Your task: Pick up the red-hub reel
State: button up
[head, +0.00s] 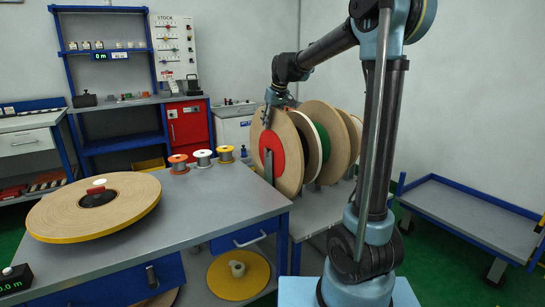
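The red-hub reel (289,172) is a large tan disc with a red centre. It stands upright at the front of a row of reels, on a grey surface behind the near table. My gripper (267,116) is at the reel's upper left edge, its fingers pointing down and overlapping the face just above the red hub. It is small and dark here; I cannot tell whether the fingers are apart or closed, or whether they touch the reel.
More upright reels (340,140) stand close behind. The near blue table (215,212) carries a large flat reel (125,205) and small spools (203,158). A yellow disc (238,274) is below it. A blue cart (470,225) stands at right, its top clear.

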grip_shut()
jog(key=shift+r, duration=0.1)
notch_tip(320, 180, up, 28)
dwell(1.1)
dwell(0.3)
